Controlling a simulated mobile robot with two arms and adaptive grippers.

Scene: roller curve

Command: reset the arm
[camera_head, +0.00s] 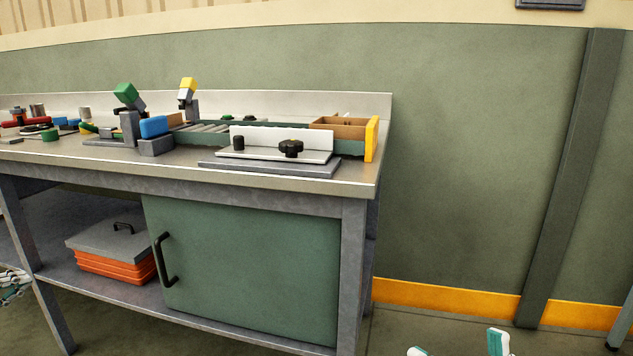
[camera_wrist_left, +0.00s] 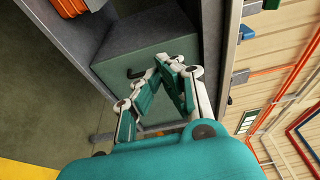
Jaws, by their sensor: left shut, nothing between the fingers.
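My left gripper (camera_head: 14,284) shows only in part at the left edge of the head view, low, by the left end of the workbench. In the left wrist view my left gripper (camera_wrist_left: 165,62) has its teal and white fingers brought together at the tips, with nothing between them. The green cabinet door (camera_wrist_left: 150,45) and its dark handle lie beyond the fingers. Two teal and white tips of my right gripper (camera_head: 458,347) rise from the bottom edge of the head view, well apart, with no object visible between them. The rest of it is cut off.
The workbench (camera_head: 210,173) carries a roller track, a fixture plate with black knobs (camera_head: 291,148), a blue block (camera_head: 153,127), and green- and yellow-topped parts. A grey-lidded orange crate (camera_head: 117,266) sits on the lower shelf.

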